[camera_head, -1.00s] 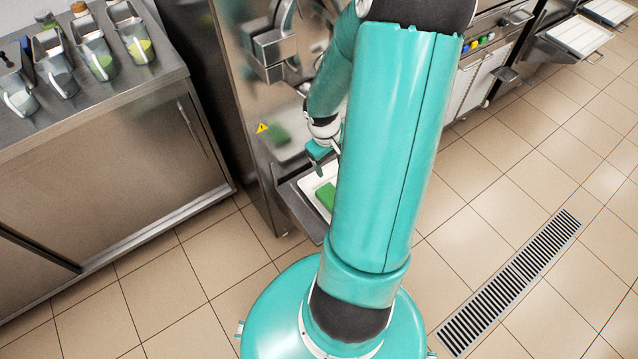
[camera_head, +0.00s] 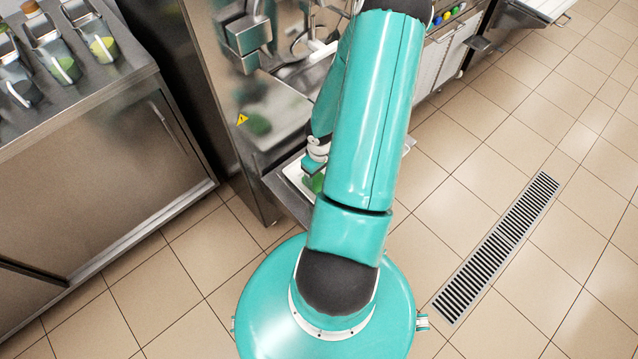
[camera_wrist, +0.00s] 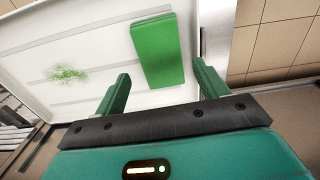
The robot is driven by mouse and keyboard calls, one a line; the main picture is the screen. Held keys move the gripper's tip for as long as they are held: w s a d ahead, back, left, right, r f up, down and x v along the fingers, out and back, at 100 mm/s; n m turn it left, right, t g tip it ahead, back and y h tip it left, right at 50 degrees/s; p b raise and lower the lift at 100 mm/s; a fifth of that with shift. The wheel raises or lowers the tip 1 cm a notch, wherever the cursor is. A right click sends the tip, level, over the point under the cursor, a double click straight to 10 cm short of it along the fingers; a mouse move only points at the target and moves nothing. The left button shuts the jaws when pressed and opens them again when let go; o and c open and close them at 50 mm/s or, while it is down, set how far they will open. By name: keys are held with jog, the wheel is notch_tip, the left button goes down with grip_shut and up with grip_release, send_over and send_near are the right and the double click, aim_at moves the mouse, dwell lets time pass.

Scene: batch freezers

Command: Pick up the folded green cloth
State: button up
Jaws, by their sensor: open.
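The folded green cloth (camera_wrist: 160,52) lies flat on a white tray (camera_wrist: 105,72) in the wrist view. It is a plain green rectangle near the tray's right edge. My gripper (camera_wrist: 158,92) is open and empty, with one finger left of the cloth and the other near its lower right corner. I cannot tell the height of the fingertips above the cloth. In the head view a small part of the cloth (camera_head: 317,183) shows beside my gripper (camera_head: 313,168); my arm hides the rest.
A light green smear (camera_wrist: 67,74) marks the tray's left part. A steel machine (camera_head: 255,120) stands behind the tray. A steel counter with several containers (camera_head: 95,120) is at left. Tiled floor with a drain grate (camera_head: 500,245) lies open at right.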

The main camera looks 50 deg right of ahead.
aim_at(320, 181)
jog(key=shift+f, duration=2.75)
jog(key=c, duration=0.7)
jog(key=shift+c, duration=0.2)
jog(key=shift+r, duration=0.1)
